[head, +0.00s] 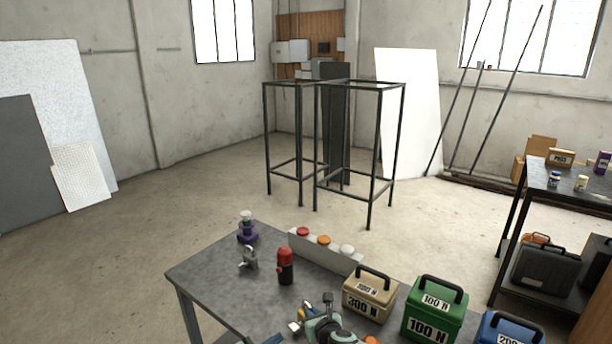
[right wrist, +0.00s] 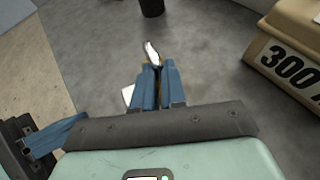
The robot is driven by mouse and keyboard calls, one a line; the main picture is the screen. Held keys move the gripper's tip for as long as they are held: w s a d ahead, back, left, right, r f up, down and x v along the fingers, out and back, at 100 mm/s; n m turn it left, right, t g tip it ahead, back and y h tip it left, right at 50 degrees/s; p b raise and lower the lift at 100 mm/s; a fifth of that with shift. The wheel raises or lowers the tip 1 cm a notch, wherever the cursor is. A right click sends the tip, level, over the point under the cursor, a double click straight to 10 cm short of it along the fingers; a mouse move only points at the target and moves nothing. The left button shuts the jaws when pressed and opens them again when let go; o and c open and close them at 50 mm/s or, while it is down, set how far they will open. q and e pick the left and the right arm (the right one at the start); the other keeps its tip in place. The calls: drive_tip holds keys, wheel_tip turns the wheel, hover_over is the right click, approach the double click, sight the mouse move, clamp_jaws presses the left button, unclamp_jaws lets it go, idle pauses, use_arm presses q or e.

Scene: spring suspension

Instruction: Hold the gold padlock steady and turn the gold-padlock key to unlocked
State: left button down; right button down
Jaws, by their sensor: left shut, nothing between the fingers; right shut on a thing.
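My right gripper (right wrist: 155,72) has its blue fingers closed on a small silver and gold piece (right wrist: 152,52), whose tip sticks out past them above the grey table. I cannot tell for certain whether this piece is the key or part of the padlock. In the head view my right gripper (head: 306,311) is over the table's near part, with a bit of gold at its fingertips. My left gripper (right wrist: 82,120) comes in from the left in the right wrist view, shut and empty, apart from the right fingers. It is lower in the head view (head: 296,330). No whole gold padlock is clearly visible.
A tan 300 N box (head: 368,296), a green 100 N box (head: 434,310) and a blue box (head: 510,328) stand right. A red and black cylinder (head: 285,266), a grey clamp-like item (head: 249,257) and a panel with coloured buttons (head: 325,252) stand farther back.

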use_arm(q)
drive_tip(key=shift+s+a, duration=0.25)
use_arm(e)
drive_tip(key=shift+f, duration=0.1)
drive_tip(key=c, duration=1.1)
unclamp_jaws()
